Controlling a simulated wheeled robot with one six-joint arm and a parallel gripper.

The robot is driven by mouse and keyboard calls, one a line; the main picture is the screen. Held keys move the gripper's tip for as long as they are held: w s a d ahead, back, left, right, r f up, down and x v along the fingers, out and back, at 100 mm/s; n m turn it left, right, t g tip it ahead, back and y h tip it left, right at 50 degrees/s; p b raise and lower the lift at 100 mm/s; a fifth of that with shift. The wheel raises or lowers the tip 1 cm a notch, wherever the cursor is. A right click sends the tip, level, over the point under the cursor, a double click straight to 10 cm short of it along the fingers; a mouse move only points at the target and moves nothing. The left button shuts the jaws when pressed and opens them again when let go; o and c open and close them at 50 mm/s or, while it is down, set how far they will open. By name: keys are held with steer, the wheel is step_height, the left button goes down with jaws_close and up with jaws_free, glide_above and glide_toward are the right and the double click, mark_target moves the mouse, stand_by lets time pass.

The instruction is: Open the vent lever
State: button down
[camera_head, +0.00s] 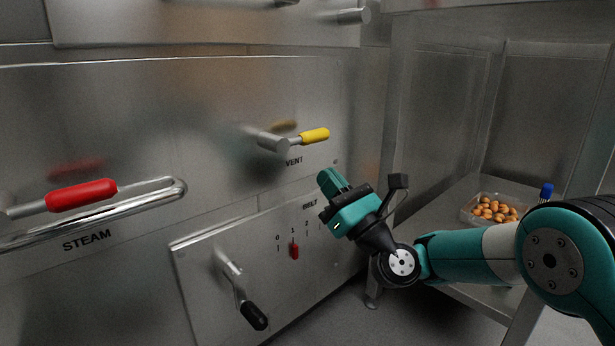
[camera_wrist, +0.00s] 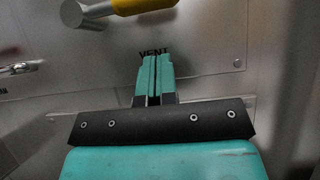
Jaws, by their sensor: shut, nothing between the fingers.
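The vent lever has a yellow grip (camera_head: 314,136) on a metal arm and pivot, above the VENT label on the steel panel. It points to the right and slightly up in the head view. In the wrist view its yellow grip (camera_wrist: 140,5) is at the top edge, partly cut off. My gripper (camera_head: 326,181) is below and to the right of the lever, apart from it. In the wrist view the fingers (camera_wrist: 155,58) are shut together and empty, their tips over the lower part of the VENT label.
A red-handled STEAM lever (camera_head: 82,194) and a rail (camera_head: 150,195) are at left. Below are a black-knobbed lever (camera_head: 252,315) and a red BELT slider (camera_head: 294,251). At right, a clear tray (camera_head: 467,211) of orange-brown pieces and a blue-capped item (camera_head: 546,191) stand on a metal surface.

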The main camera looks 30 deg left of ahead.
mark_target(296, 138)
steer(key=r+p, duration=0.1)
steer(key=a+r+p, duration=0.1)
steer(key=r, duration=0.2)
steer(key=shift+w+a+r+p, duration=0.15)
steer(key=shift+w+p, duration=0.1)
steer(key=shift+p, duration=0.15)
steer(key=shift+r, duration=0.1)
